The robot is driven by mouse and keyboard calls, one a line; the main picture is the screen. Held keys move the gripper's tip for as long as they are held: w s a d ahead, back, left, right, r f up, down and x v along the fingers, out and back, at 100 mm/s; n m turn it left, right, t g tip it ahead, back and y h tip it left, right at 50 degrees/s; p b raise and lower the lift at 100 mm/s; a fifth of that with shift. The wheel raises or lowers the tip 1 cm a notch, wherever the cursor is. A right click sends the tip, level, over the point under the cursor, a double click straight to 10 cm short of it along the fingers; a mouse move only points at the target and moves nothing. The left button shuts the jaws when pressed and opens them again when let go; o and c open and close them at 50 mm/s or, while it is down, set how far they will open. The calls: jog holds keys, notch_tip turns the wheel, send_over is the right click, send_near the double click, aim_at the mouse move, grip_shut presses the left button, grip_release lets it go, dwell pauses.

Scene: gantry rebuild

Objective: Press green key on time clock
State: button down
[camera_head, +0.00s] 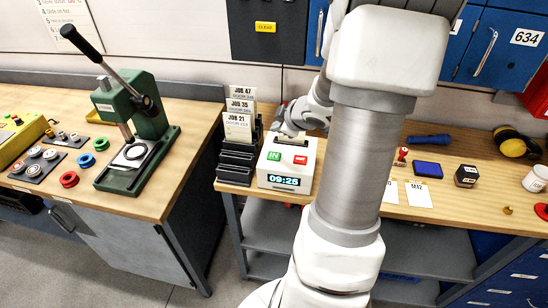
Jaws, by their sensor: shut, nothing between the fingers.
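The time clock (289,169) is a white box near the front edge of the right wooden bench, with a lit display reading 09:25. On its sloped top, the green key (274,156) marked IN is at the left and a red key (300,160) is at the right. A dark slot lies behind the keys. My gripper (289,132) is above the back of the clock, just behind the keys, and shut with nothing held. The fingertips are small here, and I cannot tell whether they touch the clock. The green key is in plain view.
A black card rack (236,160) with job cards stands close left of the clock. My arm covers the bench to its right. A green press (140,135) stands on the left bench, across a gap.

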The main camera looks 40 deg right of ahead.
aim_at(277, 157)
jog(key=shift+f+b, duration=3.45)
jog(key=shift+f, duration=0.4)
jog(key=shift+f, duration=0.4)
jog(key=shift+f+b, duration=0.45)
jog(key=shift+b, duration=0.1)
jog(key=shift+r+p, duration=0.9)
jog(key=shift+p, duration=0.1)
notch_tip(277, 157, up, 5)
jog(key=p, duration=0.5)
